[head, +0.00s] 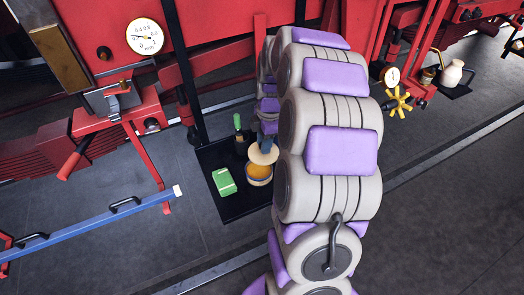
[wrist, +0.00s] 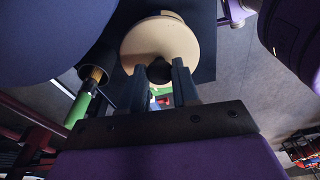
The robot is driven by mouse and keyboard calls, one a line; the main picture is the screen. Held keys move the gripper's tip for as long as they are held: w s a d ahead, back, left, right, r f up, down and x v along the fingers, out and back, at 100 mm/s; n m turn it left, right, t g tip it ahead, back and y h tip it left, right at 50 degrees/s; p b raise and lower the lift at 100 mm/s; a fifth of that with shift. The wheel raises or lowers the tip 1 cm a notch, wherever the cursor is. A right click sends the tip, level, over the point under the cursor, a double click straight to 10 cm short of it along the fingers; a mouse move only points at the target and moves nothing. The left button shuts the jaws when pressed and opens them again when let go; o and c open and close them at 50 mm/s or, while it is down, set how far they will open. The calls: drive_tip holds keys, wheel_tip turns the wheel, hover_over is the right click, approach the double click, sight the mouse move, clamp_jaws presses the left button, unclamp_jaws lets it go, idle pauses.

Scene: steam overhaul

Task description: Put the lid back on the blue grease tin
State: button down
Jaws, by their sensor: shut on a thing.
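The grease tin (head: 259,181) stands open on a black tray (head: 240,208), with orange-yellow grease showing inside. A round cream lid (head: 262,155) hangs above the tin's far side, covering part of its opening in the picture. The gap between lid and tin is hard to judge. In the wrist view the lid (wrist: 150,38) is seen close up, with its dark knob between the two fingers of my gripper (wrist: 159,76). My gripper is shut on that knob. In the head view my arm hides part of the gripper. The tin is mostly hidden by the lid in the wrist view.
A green block (head: 223,182) lies on the tray left of the tin. A green-handled tool (head: 238,123) stands behind, and a green handle shows close to my gripper's left in the wrist view (wrist: 78,108). Red machinery (head: 215,45) borders the tray's far side.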

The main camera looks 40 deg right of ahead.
sight(251, 159)
drive_tip(key=a, duration=0.6)
drive_tip(key=d+f, duration=0.1)
drive_tip(key=d, duration=0.1)
drive_tip(key=d+f+b, duration=0.1)
drive_tip(key=d+f, duration=0.1)
drive_tip(key=d, duration=0.1)
drive_tip(key=d+f, duration=0.1)
drive_tip(key=d, duration=0.1)
drive_tip(key=shift+w+d+f+b, duration=0.1)
drive_tip(key=shift+d+f+b, duration=0.15)
drive_tip(key=shift+b, duration=0.15)
drive_tip(key=a, duration=0.4)
drive_tip(key=a+f, duration=0.1)
drive_tip(key=a, duration=0.1)
drive_tip(key=shift+w+a+r, duration=0.1)
drive_tip(key=shift+a+r, duration=0.05)
drive_tip(key=shift+a, duration=0.25)
drive_tip(key=d, duration=0.4)
drive_tip(key=shift+f, duration=0.3)
drive_tip(key=shift+s+d+r, duration=0.1)
drive_tip(key=shift+s+d, duration=0.15)
drive_tip(key=shift+d, duration=0.05)
drive_tip(key=shift+w+a, duration=0.3)
drive_tip(key=shift+a, duration=0.4)
drive_tip(key=shift+a+r, duration=0.15)
drive_tip(key=shift+a, duration=0.25)
